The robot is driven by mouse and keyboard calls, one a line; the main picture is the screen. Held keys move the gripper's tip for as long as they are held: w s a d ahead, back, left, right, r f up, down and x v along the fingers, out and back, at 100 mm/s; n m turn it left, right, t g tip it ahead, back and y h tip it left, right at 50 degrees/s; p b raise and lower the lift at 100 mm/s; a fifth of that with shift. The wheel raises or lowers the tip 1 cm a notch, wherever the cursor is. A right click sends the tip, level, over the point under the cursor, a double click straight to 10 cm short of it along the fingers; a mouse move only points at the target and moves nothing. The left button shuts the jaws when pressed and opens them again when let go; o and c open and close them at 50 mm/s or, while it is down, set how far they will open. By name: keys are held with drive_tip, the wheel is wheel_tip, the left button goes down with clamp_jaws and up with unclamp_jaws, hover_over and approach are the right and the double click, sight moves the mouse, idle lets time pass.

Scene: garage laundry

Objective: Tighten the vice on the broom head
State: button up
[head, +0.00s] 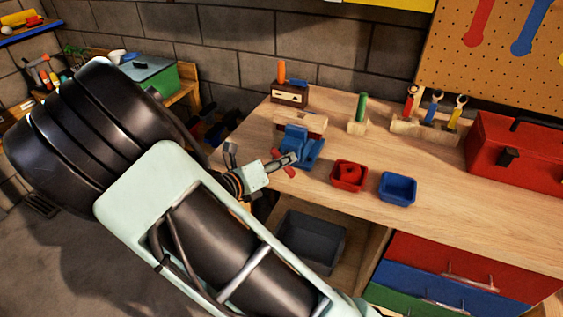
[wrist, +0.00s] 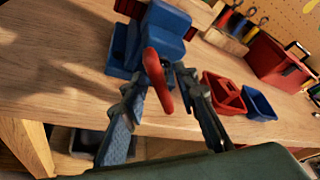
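The blue vice (head: 305,150) stands at the front edge of the wooden workbench. Its red handle (head: 288,170) points outward at the front. A pale wooden block with dark red ends (head: 300,123), likely the broom head, is at the vice's jaws; how firmly it sits cannot be seen. In the wrist view the vice (wrist: 160,35) is at the top, with its red handle (wrist: 157,82) between my fingers. My gripper (wrist: 164,80) is open around the handle, with a gap visible at the right finger. My gripper (head: 280,163) partly covers the handle in the head view.
A red bin (head: 349,176) and a blue bin (head: 397,188) stand right of the vice. A red toolbox (head: 515,150), a tool rack (head: 425,130) and a block with a green handle (head: 359,115) are further back. A grey crate (head: 310,240) sits below the bench top.

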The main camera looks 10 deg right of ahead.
clamp_jaws()
drive_tip(key=shift+d+f+m+y+b, duration=0.15)
drive_tip(key=shift+m+y+b, duration=0.65)
drive_tip(key=shift+m, duration=0.4)
drive_tip(key=shift+s+m+t+y+b, duration=0.1)
drive_tip(key=shift+m+t+y+b, duration=0.35)
drive_tip(key=shift+m+b, duration=0.4)
unclamp_jaws()
drive_tip(key=shift+r, duration=0.2)
drive_tip(key=v, duration=1.2)
